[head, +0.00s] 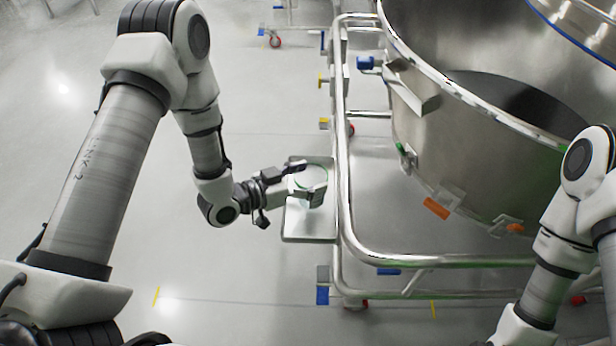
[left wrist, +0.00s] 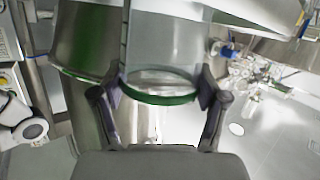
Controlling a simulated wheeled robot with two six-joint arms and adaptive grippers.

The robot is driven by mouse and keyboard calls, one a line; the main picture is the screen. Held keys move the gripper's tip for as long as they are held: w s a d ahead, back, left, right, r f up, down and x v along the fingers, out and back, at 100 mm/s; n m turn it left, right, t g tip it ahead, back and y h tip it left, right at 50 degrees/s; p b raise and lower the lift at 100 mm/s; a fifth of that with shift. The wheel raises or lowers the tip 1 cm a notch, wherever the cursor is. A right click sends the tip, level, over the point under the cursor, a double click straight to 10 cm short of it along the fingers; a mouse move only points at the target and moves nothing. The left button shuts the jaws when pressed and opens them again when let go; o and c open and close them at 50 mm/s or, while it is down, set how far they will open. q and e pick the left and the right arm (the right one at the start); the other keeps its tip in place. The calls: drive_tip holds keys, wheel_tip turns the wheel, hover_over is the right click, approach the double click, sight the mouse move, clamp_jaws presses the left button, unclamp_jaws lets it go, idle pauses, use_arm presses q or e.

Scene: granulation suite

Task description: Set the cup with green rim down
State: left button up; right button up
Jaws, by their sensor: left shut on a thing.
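The clear cup with green rim (head: 314,178) is over a small metal shelf (head: 305,229) on the side of the steel frame. My left gripper (head: 306,180) is shut on the cup, with one finger on each side. In the left wrist view the cup's green rim (left wrist: 160,98) lies between the two fingertips (left wrist: 158,92). I cannot tell whether the cup's base touches the shelf. My right arm comes in at the right edge, but its gripper is outside the picture.
A tubular steel frame (head: 343,150) on wheels stands just right of the shelf. It surrounds a large steel vessel (head: 480,140) with orange and green tags. The pale floor (head: 250,60) left of the shelf is mostly clear.

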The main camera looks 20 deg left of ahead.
use_arm(q)
drive_tip(key=o, duration=1.2)
drive_tip(key=shift+o, duration=0.2)
drive_tip(key=p+v, duration=0.1)
drive_tip(key=v, duration=1)
drive_tip(key=s+a+f+n+g+y, duration=0.2)
drive_tip(key=s+f+n+g+y, duration=0.5)
drive_tip(key=s+f, duration=1.1)
drive_tip(key=f+g+y, duration=0.1)
drive_tip(key=g+y, duration=0.1)
drive_tip(key=g, duration=0.2)
drive_tip(key=shift+s+a+y, duration=0.3)
drive_tip(key=shift+s+a, duration=0.1)
